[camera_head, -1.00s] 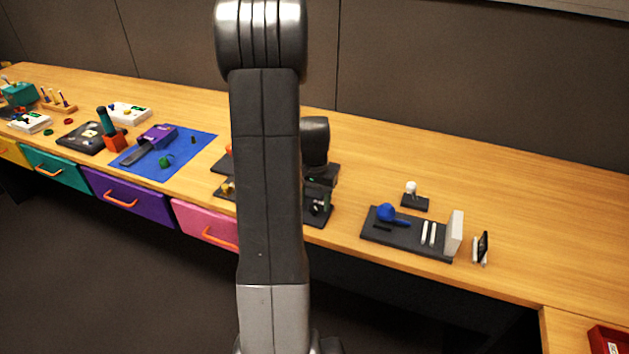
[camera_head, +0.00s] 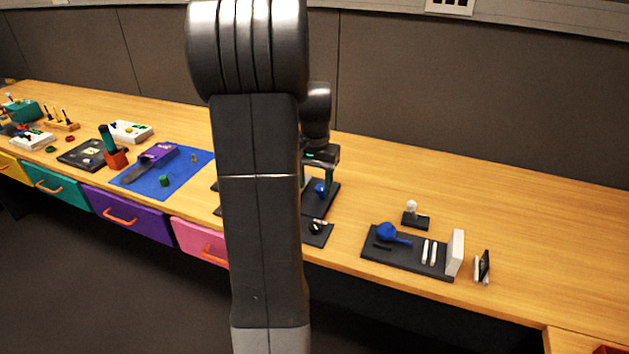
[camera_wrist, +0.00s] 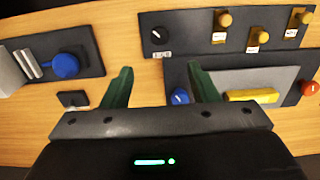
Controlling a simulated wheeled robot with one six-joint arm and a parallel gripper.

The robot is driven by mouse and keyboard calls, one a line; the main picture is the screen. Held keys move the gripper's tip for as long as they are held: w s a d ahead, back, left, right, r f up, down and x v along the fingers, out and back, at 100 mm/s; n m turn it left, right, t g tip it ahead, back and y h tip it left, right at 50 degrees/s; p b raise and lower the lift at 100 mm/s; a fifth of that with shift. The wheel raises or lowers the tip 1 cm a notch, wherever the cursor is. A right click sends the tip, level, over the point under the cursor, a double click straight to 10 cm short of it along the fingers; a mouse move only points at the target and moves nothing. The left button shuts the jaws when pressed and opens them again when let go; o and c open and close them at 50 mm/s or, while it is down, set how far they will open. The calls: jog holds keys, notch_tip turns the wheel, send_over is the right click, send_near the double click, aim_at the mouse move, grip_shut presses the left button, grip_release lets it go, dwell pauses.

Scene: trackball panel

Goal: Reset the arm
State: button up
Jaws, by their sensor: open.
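My gripper (camera_head: 320,177) is open and empty above the dark panels at the middle of the bench. In the wrist view its two green fingers (camera_wrist: 160,88) are spread wide apart with wood between them. A dark panel (camera_wrist: 222,66) with a blue ball (camera_wrist: 180,96), a grey plate, a yellow bar (camera_wrist: 250,95) and a red knob (camera_wrist: 309,88) lies below, near the right finger. The blue ball also shows beneath the gripper in the head view (camera_head: 320,190). My arm hides part of these panels in the head view.
A panel with dial (camera_wrist: 157,36) and yellow knobs adjoins. To the right lie a black board (camera_head: 407,261) with a blue round-headed object (camera_head: 387,232), a white upright block (camera_head: 455,253) and a small joystick (camera_head: 411,210). A blue mat (camera_head: 180,180) lies left. The bench's back strip is clear.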

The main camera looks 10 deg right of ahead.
aim_at(315, 225)
notch_tip(315, 225, down, 14)
jog(key=shift+r, duration=0.1)
dwell(0.5)
